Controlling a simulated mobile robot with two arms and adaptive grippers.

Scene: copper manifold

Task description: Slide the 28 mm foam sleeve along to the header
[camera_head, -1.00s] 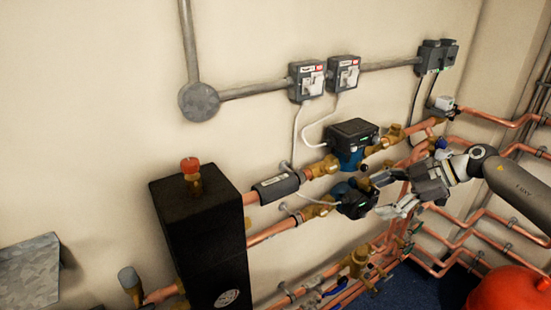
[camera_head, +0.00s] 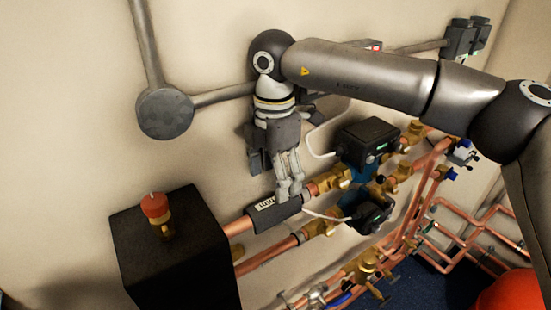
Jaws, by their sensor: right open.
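The dark grey foam sleeve (camera_head: 268,213) with a white label sits around the upper copper pipe. A short bare stretch of that pipe (camera_head: 238,227) shows between the sleeve and the black box-shaped header (camera_head: 185,255) at lower left. My right gripper (camera_head: 289,192) points down over the sleeve's right part, its fingers open. The fingertips overlap the sleeve's upper edge in the picture; I cannot tell whether they touch it. My left gripper is not in view.
A red-capped brass fitting (camera_head: 156,213) stands on the header. Two pumps (camera_head: 368,140) (camera_head: 370,213) and brass valves lie right of the sleeve. A second copper pipe (camera_head: 266,255) runs just below. Conduit and a round junction box (camera_head: 165,114) are on the wall.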

